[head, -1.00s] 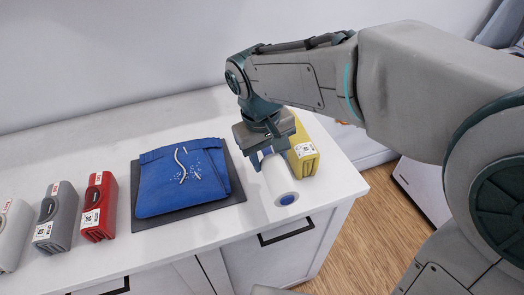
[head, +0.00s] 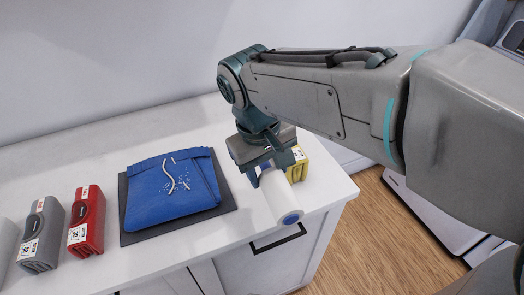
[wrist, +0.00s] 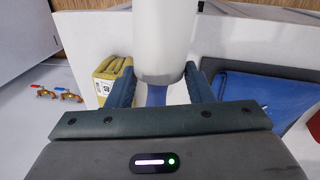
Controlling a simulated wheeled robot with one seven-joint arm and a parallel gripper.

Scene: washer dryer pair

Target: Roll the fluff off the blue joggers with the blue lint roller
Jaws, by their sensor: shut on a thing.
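The blue joggers (head: 150,195) lie folded on a dark mat (head: 132,238) on the white counter, with white strands and specks of fluff (head: 171,180) on top. My gripper (head: 258,172) is shut on the blue handle of the lint roller (head: 281,202), right of the joggers. The roller is a white cylinder with a blue end, pointing toward the front edge. In the wrist view the roller (wrist: 160,40) stands out between the fingers, its blue handle (wrist: 156,95) between them. The joggers (wrist: 255,98) show at the right there.
A yellow box (head: 299,168) stands just right of my gripper. A red box (head: 88,220) and a grey box (head: 42,235) stand left of the mat. Drawers lie below the counter's front edge. Small red and blue-handled items (wrist: 68,96) show at the left in the wrist view.

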